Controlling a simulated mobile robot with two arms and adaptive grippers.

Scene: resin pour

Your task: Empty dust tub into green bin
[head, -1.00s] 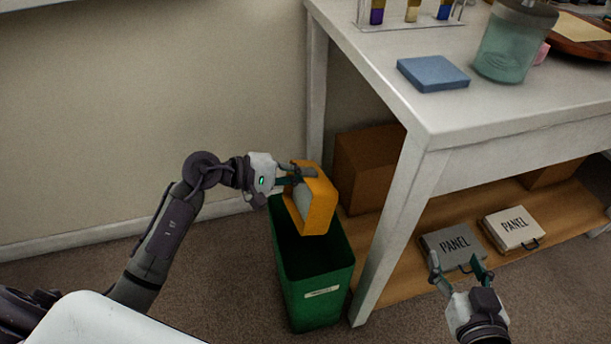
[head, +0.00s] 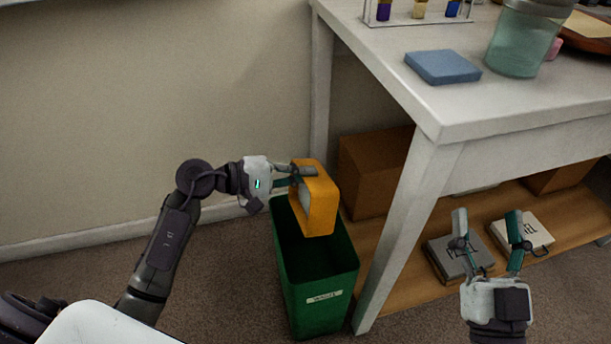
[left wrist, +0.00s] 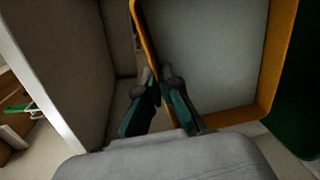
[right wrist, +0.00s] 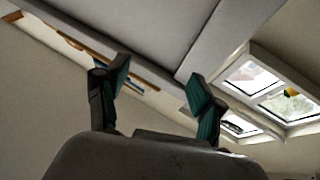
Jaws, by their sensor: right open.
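The dust tub (head: 321,205) is an orange open box with a grey inside. It is tipped on its side over the mouth of the green bin (head: 318,300), which stands on the carpet beside the table leg. My left gripper (head: 305,172) is shut on the tub's upper wall. In the left wrist view the fingers (left wrist: 158,90) pinch the orange rim, and the tub's grey inside (left wrist: 205,60) looks empty. My right gripper (head: 487,222) is open and empty in front of the low shelf. It also shows open in the right wrist view (right wrist: 158,85).
The white table (head: 470,112) stands right of the bin, with a blue block (head: 443,67) and a glass jar (head: 522,40) on top. Its low shelf (head: 400,280) holds a cardboard box (head: 372,170) and panel boxes (head: 455,258). The wall is behind the bin.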

